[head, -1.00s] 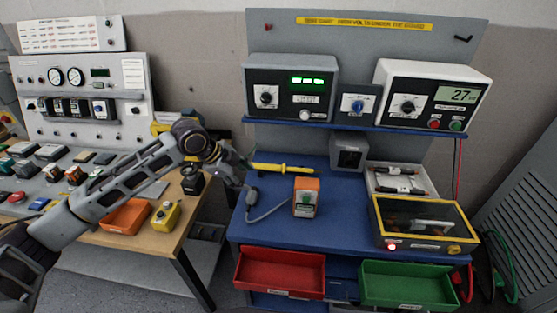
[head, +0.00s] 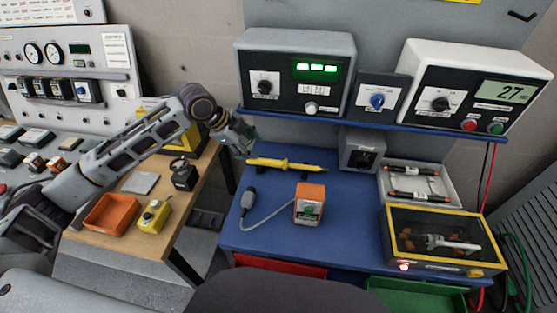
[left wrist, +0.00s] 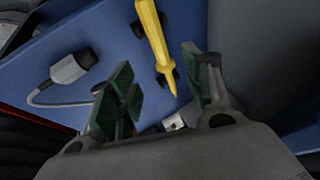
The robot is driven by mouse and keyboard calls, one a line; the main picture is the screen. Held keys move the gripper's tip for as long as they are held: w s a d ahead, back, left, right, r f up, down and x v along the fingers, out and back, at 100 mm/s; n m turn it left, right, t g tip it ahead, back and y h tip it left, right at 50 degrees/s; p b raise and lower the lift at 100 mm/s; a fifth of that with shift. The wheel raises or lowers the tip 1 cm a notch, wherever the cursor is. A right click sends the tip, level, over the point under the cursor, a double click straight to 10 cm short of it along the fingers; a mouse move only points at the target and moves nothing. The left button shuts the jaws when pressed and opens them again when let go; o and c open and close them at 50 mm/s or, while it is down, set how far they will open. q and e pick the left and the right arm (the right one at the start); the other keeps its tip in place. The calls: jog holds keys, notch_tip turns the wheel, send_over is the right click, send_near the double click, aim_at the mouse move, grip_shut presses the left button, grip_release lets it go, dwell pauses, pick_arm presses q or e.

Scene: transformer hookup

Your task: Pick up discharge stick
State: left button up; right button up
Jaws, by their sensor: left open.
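The discharge stick, a slim yellow rod (head: 287,164), lies along the back left of the blue bench top. In the left wrist view the yellow rod (left wrist: 152,32) rests over small dark supports, its tapered end pointing down between my fingers. My left gripper (head: 243,142) is just above and behind the rod's left end in the head view. It is open and empty, with green-padded fingers (left wrist: 158,68) on either side of the rod's line. I cannot tell any contact. My right gripper is not in view.
An orange-topped box (head: 310,204) with a grey cable and plug (head: 249,195) sits in front of the rod. A small grey box (head: 361,150) stands behind right. A blue shelf (head: 330,120) with meters overhangs the bench's back. A yellow-framed case (head: 443,238) is at right.

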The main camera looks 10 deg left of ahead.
pick_arm(q)
send_over(271, 162)
jog(key=s+a, duration=0.2)
jog(key=a, duration=0.1)
notch_tip(271, 162, down, 6)
jog(key=shift+d+f, duration=0.1)
jog(key=shift+w+d+f, duration=0.15)
jog(key=shift+d+f, duration=0.1)
jog(key=shift+f, duration=0.2)
jog(key=shift+d+x, duration=0.25)
jog(key=shift+x, duration=1.65)
jog(key=shift+w+d+f+p, duration=0.2)
jog(key=shift+f+p, duration=0.1)
jog(key=shift+f, duration=0.15)
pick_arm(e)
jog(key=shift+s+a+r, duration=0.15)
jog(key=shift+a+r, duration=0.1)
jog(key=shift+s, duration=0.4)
